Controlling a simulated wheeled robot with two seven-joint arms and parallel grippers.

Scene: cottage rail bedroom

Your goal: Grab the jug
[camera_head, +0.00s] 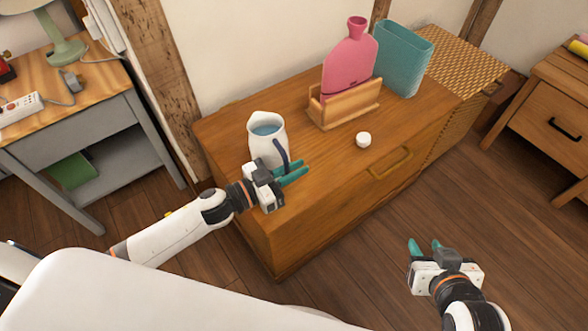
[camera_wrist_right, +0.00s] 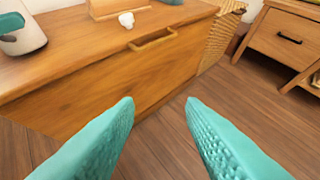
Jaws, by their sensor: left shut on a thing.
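The jug (camera_head: 266,137) is white with a dark blue handle and bluish contents at its open top. It stands upright on the left part of the wooden chest. My left gripper (camera_head: 293,173) is at the jug's front right, its teal fingers shut on the handle. The exact grip is partly hidden by the wrist. My right gripper (camera_head: 425,246) is open and empty, in front of the chest over the floor. In the right wrist view its two teal fingers (camera_wrist_right: 160,112) are wide apart, and part of the jug (camera_wrist_right: 20,30) shows at the top left.
On the chest (camera_head: 330,190) stand a pink bottle (camera_head: 348,62) in a wooden holder (camera_head: 343,105), a teal bin (camera_head: 402,60) and a small white object (camera_head: 363,139). A desk (camera_head: 75,105) is at left, a wicker box (camera_head: 450,75) and a nightstand (camera_head: 555,110) at right.

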